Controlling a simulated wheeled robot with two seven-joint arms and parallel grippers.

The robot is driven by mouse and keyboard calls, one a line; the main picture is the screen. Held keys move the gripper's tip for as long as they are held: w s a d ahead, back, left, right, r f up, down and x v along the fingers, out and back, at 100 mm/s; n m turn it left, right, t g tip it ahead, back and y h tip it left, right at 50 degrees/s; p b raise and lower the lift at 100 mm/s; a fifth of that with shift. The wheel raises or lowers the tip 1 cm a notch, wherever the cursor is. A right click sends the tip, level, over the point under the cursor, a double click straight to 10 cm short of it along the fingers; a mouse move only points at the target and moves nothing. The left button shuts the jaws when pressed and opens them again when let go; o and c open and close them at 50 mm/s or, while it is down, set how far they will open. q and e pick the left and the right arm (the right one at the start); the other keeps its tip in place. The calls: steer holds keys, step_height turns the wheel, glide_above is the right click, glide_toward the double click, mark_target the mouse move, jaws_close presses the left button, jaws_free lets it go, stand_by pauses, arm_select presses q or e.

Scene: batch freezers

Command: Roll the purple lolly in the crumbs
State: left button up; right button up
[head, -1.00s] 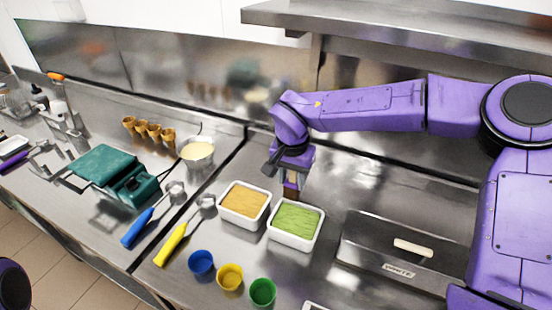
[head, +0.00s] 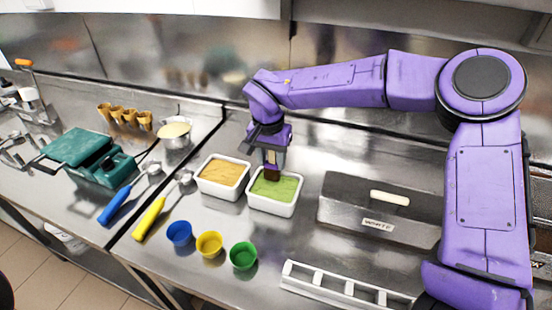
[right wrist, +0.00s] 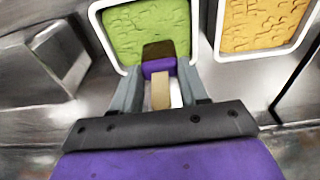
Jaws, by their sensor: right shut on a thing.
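My right gripper (head: 271,157) is shut on the stick of the lolly (head: 271,173), which hangs with its coated end downward. In the right wrist view the gripper (right wrist: 160,90) grips the pale stick, and the lolly (right wrist: 158,67) shows a purple band and a dark brown end. The lolly is over the back part of a white tub of green crumbs (head: 284,207). Its lower end is at or just above the crumbs; I cannot tell if it touches. A white tub of tan crumbs (head: 207,186) stands just left of it. My left gripper is out of view.
A steel box labelled WHITE (head: 335,208) stands right of the tubs. Blue (head: 179,233), yellow (head: 209,244) and green (head: 243,256) cups stand in front. Yellow (head: 150,218) and blue (head: 115,207) scoops lie left. A white slotted rack (head: 325,281) lies front right.

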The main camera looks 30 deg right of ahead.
mark_target(275, 177)
steer(key=shift+w+r, duration=0.1)
steer(key=shift+r, duration=0.05)
steer(key=shift+s+r, duration=0.15)
steer(key=shift+s, duration=0.15)
steer(key=shift+s+r+p, duration=0.15)
steer(key=shift+s+p, duration=0.15)
steer(key=shift+s, duration=0.5)
steer(key=shift+s+f, duration=0.2)
steer(key=shift+f, duration=0.4)
steer(key=shift+s+f, duration=0.15)
steer(key=shift+f, duration=0.4)
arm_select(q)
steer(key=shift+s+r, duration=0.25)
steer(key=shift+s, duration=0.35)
arm_select(e)
steer(key=shift+w+f, duration=0.15)
steer(key=shift+f, duration=0.75)
steer(key=shift+w+f, duration=0.15)
steer(key=shift+f, duration=0.7)
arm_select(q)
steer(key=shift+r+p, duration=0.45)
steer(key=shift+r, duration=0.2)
arm_select(e)
steer(key=shift+w, duration=0.1)
